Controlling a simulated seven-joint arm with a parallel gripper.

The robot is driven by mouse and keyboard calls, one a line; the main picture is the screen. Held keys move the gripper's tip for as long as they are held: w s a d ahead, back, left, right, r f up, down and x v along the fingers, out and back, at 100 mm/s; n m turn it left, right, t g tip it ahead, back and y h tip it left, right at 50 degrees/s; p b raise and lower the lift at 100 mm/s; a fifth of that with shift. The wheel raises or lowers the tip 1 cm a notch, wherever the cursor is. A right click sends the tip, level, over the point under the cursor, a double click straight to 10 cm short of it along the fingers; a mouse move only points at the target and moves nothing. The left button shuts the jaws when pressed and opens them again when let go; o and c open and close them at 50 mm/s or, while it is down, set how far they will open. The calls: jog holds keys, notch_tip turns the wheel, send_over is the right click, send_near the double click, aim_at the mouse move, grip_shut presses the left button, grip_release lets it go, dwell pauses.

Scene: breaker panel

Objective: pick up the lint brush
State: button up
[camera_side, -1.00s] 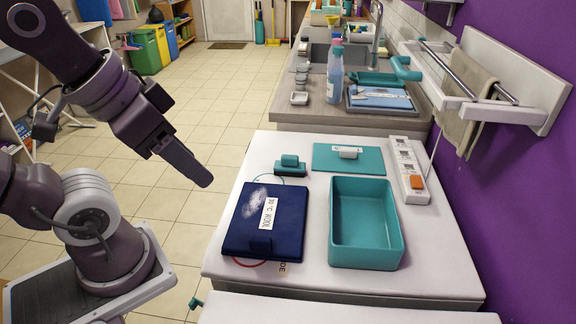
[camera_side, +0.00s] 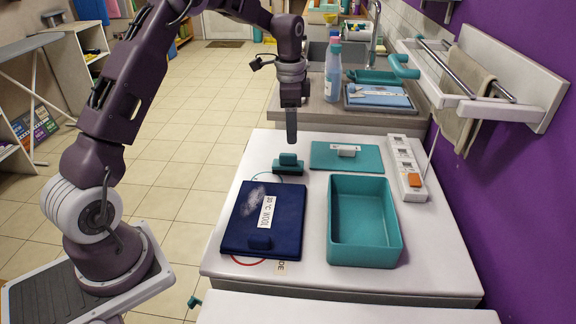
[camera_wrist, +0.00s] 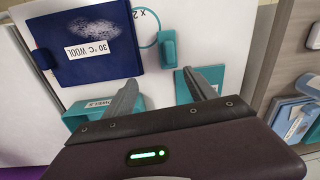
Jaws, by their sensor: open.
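The lint brush (camera_side: 288,163) is a small teal block-shaped piece with a darker base, lying on the white table top behind the navy folded item. It shows in the wrist view (camera_wrist: 168,48) just beyond my fingertips, upper middle. My gripper (camera_side: 291,138) points straight down above the brush, apart from it. In the wrist view my gripper (camera_wrist: 162,85) has its two fingers spread wide with nothing between them. The navy item (camera_side: 264,218) has a whitish lint patch and a "30°C WOOL" label; it also shows in the wrist view (camera_wrist: 85,45).
An open teal box (camera_side: 365,225) stands right of the navy item. A flat teal lid (camera_side: 345,157) with a white labelled handle lies right of the brush. A white power strip (camera_side: 407,168) with an orange switch lies at the right edge. A counter with a bottle (camera_side: 334,75) is behind.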

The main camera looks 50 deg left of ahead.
aim_at(288, 154)
jog(key=shift+m+g, duration=0.4)
jog(key=shift+m, duration=0.2)
jog(key=a+f, duration=0.1)
jog(key=f, duration=0.1)
jog(key=w+a+f, duration=0.1)
jog(key=f, duration=0.2)
jog(key=w+a+f, duration=0.1)
jog(key=f, duration=0.1)
jog(key=shift+a+f, duration=0.15)
jog(key=shift+f, duration=0.2)
jog(key=f, duration=0.6)
jog(key=shift+s+f, duration=0.25)
jog(key=shift+s, duration=0.1)
jog(key=shift+c, duration=0.4)
grip_shut()
